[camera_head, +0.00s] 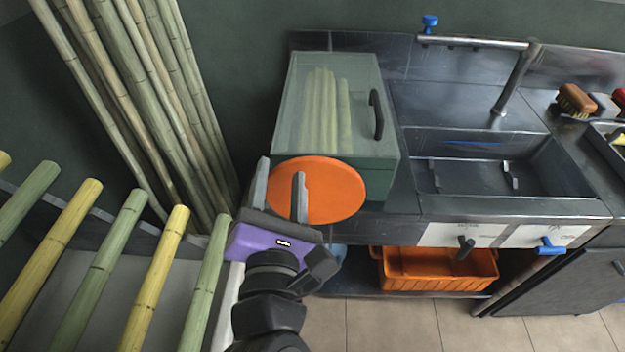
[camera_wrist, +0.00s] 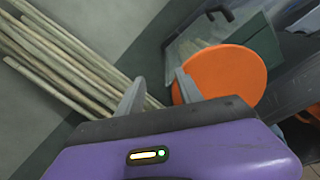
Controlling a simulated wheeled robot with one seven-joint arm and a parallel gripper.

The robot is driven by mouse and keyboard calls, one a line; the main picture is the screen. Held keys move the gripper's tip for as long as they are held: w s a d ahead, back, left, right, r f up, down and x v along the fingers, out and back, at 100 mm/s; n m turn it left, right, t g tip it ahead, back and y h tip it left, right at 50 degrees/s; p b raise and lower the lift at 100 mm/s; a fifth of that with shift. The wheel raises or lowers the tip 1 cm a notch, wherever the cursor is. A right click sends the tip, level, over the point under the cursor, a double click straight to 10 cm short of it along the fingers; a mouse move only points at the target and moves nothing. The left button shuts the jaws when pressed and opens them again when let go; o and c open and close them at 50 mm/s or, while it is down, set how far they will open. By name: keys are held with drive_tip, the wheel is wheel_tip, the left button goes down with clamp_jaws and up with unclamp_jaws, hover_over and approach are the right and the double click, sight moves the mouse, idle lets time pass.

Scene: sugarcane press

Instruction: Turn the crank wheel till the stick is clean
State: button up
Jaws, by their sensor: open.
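An orange disc (camera_head: 335,188), which looks like the crank wheel, stands at the front of a green box (camera_head: 385,150) with a clear top. I cannot make out a handle on it. My gripper (camera_head: 281,175) is open and empty, with its fingers up at the disc's left side. One finger overlaps the disc in the head view; contact cannot be told. In the wrist view the disc (camera_wrist: 228,78) is right of my gripper (camera_wrist: 160,80), partly behind the right finger. Several pale sticks (camera_head: 325,105) show through the box's top. Which stick the task means is unclear.
Tall cane poles (camera_head: 150,90) lean on the wall at left. More cane sticks (camera_head: 160,270) lie in front at lower left. A metal sink (camera_head: 480,165) is right of the box, with an orange crate (camera_head: 435,268) below. Brushes (camera_head: 575,100) lie at far right.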

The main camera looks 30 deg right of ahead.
drive_tip(key=s+a+f+n+y+p, duration=0.1)
drive_tip(key=s+a+f+n, duration=0.2)
drive_tip(key=f, duration=0.5)
drive_tip(key=s+a+f+n+y+p, duration=0.1)
drive_tip(key=a+f+n, duration=0.35)
drive_tip(key=f, duration=0.45)
drive_tip(key=w+d+f+h, duration=0.1)
drive_tip(key=d, duration=0.2)
drive_tip(key=w+d+f+h, duration=0.1)
drive_tip(key=w+d, duration=0.1)
drive_tip(key=d, duration=0.2)
drive_tip(key=w+d+f+n+p, duration=0.1)
drive_tip(key=w+d, duration=0.1)
drive_tip(key=d, duration=0.1)
drive_tip(key=shift+d+f+h, duration=0.1)
drive_tip(key=shift+d+h, duration=0.2)
drive_tip(key=shift+h, duration=0.1)
drive_tip(key=shift+c, duration=0.4)
clamp_jaws()
